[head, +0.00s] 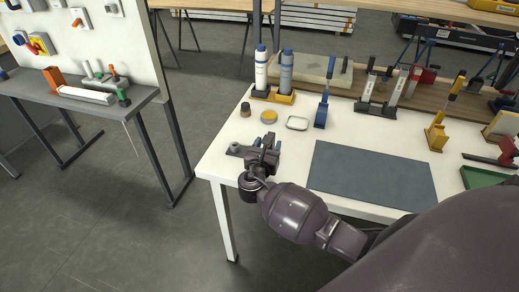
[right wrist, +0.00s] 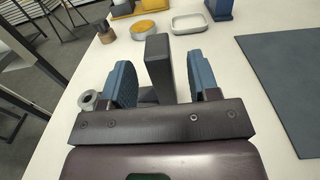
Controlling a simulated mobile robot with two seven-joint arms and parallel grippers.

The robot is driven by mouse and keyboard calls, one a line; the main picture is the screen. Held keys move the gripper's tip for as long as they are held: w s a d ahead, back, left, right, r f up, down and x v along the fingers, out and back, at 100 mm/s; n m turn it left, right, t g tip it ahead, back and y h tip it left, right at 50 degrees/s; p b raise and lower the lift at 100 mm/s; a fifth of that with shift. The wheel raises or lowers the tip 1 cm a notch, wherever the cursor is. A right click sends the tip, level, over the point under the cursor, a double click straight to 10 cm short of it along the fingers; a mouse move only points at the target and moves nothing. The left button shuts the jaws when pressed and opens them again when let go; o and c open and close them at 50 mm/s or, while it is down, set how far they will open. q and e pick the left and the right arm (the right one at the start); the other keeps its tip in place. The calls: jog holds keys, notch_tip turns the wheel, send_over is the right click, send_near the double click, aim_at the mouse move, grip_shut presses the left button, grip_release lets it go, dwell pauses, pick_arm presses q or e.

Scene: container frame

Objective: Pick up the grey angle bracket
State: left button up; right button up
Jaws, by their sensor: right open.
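The grey angle bracket (right wrist: 158,68) stands on the white table, with its dark upright plate between the two fingers of my right gripper (head: 262,153) in the right wrist view. Gaps show on both sides of the plate, so the fingers look apart from it. The right gripper is open, at the table's left front corner. In the head view the gripper hides much of the bracket. The bracket's lower part is partly hidden by the fingers in the wrist view. My left gripper is not in view.
A grey ring-shaped part (right wrist: 89,100) sits just left of the left finger. A dark mat (head: 372,175) lies right. The table edge is close on the left.

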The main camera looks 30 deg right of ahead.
aim_at(272, 135)
jog(key=x, duration=0.5)
jog(key=shift+r, duration=0.15)
jog(key=shift+c, duration=0.4)
jog(key=shift+a, duration=0.1)
grip_shut()
